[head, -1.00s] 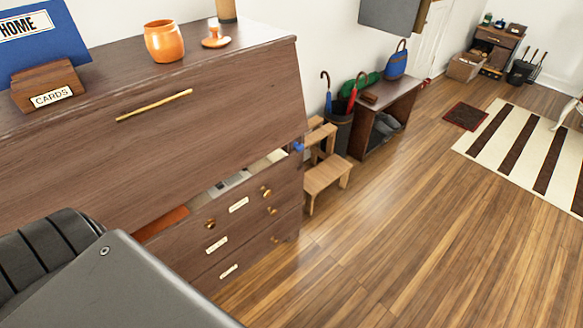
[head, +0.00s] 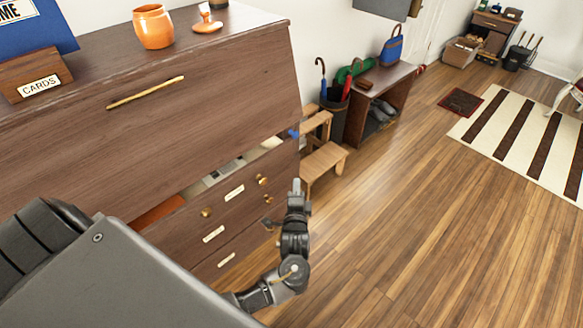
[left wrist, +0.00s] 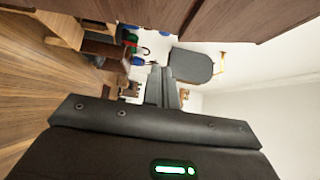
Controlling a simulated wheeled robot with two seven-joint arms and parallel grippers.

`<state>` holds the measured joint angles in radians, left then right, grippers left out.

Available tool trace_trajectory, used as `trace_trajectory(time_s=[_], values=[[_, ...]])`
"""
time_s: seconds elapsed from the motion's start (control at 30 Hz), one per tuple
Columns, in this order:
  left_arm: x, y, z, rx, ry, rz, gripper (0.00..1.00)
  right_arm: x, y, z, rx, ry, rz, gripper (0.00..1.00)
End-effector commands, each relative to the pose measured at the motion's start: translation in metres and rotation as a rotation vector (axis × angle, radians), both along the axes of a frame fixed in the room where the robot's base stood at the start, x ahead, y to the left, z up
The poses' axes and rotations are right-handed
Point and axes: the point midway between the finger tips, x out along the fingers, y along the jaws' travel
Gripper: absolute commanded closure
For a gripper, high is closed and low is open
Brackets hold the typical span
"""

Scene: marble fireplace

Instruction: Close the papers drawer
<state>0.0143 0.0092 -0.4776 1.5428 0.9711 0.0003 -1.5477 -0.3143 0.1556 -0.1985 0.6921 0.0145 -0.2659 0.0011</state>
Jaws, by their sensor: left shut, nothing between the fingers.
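The dark wood cabinet (head: 215,85) has a top drawer (head: 186,224) that is pulled open. An orange item, grey items and pale papers show inside it. Its front has brass knobs and a white label too small to read. My left gripper (head: 297,187) is shut and empty, pointing up, just right of the drawer fronts in the head view and apart from them as far as I can tell. Its fingers also show in the left wrist view (left wrist: 160,84), below a dark wood surface. My right gripper is not in view.
Lower drawers look closed. A wooden step stool (head: 324,160), an umbrella stand (head: 334,112) and a low bench (head: 385,80) stand beyond the cabinet. An orange pot (head: 153,27) and a CARDS box (head: 35,75) sit on top.

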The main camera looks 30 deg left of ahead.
Motion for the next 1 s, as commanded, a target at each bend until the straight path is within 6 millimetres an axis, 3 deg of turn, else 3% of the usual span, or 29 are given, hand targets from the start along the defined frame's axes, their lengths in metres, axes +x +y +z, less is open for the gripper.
trace_trajectory(time_s=[0.3,0.53,0.73,1.0], values=[[0.047,0.026,0.0,0.002,-0.001,0.001,1.0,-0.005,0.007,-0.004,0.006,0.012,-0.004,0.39],[0.087,0.048,-0.001,0.001,0.0,0.001,1.0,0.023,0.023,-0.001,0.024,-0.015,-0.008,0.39],[0.093,0.074,0.0,0.0,0.001,0.0,1.0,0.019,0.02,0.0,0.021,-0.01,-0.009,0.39],[0.096,0.085,-0.001,-0.002,0.001,-0.001,1.0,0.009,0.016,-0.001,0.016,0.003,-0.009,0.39]])
